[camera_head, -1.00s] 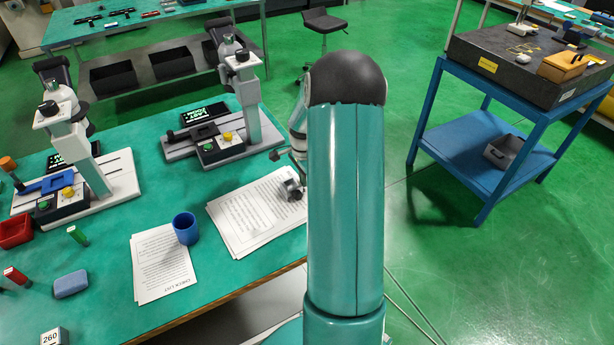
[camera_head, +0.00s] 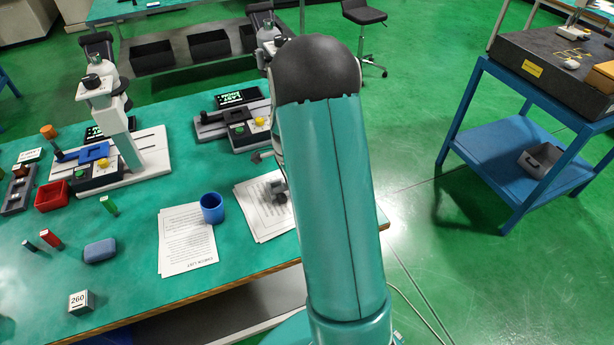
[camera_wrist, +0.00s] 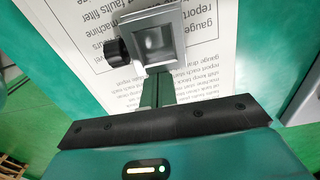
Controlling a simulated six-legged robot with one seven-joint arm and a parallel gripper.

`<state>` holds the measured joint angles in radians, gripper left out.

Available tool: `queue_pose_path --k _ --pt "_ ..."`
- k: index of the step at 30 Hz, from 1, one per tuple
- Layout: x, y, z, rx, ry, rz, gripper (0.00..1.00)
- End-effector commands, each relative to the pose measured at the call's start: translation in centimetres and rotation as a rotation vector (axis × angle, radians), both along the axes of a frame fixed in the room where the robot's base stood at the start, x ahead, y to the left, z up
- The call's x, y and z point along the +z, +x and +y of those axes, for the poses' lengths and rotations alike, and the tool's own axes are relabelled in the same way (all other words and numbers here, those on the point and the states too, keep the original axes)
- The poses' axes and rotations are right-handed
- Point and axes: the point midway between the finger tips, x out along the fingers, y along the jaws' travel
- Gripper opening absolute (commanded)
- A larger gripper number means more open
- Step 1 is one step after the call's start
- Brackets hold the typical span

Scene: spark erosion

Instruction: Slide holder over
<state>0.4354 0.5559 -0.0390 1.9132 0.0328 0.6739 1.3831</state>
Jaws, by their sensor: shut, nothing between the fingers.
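The holder is a grey metal block with a square recess and a black side knob. In the wrist view the holder (camera_wrist: 158,42) lies on printed sheets, just ahead of my gripper (camera_wrist: 158,88). The narrow dark fingers are together and empty, with their tips at the block's near edge; whether they touch it I cannot tell. In the head view the holder (camera_head: 277,191) shows small and grey on the paper stack (camera_head: 250,213), beside my teal arm. My arm hides the right part of the stack and most of my gripper there.
A blue cup (camera_head: 212,208) stands on a check-list sheet (camera_head: 187,243) left of the stack. Two machine stands (camera_head: 125,150) (camera_head: 238,125) are behind. A blue eraser-like block (camera_head: 100,250) and a 260 block (camera_head: 81,301) lie left. The bench's front edge is close.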

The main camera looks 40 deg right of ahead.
Motion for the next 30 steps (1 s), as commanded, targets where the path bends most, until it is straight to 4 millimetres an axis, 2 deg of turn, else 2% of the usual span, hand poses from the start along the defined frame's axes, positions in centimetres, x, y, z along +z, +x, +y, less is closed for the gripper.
queue_pose_path --k 1,6,12,25,30 --pt "0.0 0.4 1.1 0.005 0.0 -0.001 0.0" --pt "0.0 1.4 4.2 0.004 0.0 -0.001 0.0" --pt "0.0 1.9 6.2 0.001 0.0 -0.001 0.0" --pt "0.0 2.0 6.2 -0.001 0.0 -0.001 0.0" --pt "0.0 1.7 5.0 -0.002 0.0 -0.001 0.0"
